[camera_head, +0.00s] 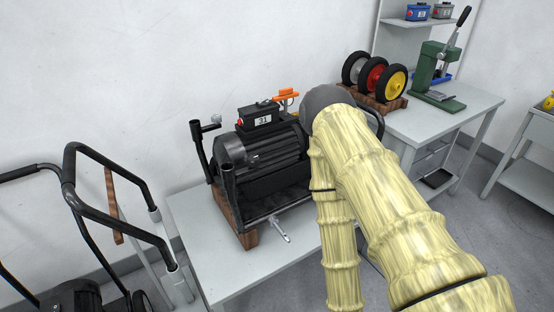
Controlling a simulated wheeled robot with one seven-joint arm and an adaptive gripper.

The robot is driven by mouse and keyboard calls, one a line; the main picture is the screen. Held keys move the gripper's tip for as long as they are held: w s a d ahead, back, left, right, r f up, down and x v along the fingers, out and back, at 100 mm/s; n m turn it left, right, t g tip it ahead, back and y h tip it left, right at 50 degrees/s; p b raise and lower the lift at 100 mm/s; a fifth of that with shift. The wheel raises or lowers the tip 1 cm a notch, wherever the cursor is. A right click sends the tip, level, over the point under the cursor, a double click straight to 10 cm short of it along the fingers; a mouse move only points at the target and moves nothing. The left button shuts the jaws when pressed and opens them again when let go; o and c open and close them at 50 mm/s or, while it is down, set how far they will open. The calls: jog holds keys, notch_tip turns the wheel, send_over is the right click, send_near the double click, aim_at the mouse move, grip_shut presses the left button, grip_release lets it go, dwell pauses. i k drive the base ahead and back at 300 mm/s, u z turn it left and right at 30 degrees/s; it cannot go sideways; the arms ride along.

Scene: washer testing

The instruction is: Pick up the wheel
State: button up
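Three wheels with black tyres stand upright side by side on a wooden rack (363,97) on the right-hand table. The front one has a yellow hub (397,83), the middle one a red hub (376,77), and the rear one a grey hub (359,71). My arm rises from the lower right, bends at a grey joint in front of the left table, and a second link runs back down. My gripper does not show, so its position and what it may hold cannot be seen.
A black motor machine (264,158) on a wooden base occupies the left table (246,272). A green lever press (432,62) stands right of the wheels on the right table (454,113). Black tubular handles (112,222) are at left. Floor shows between the right-hand tables.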

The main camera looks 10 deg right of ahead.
aim_at(352, 65)
jog(key=z, duration=1.95)
jog(key=i, duration=3.05)
jog(key=u, duration=2.1)
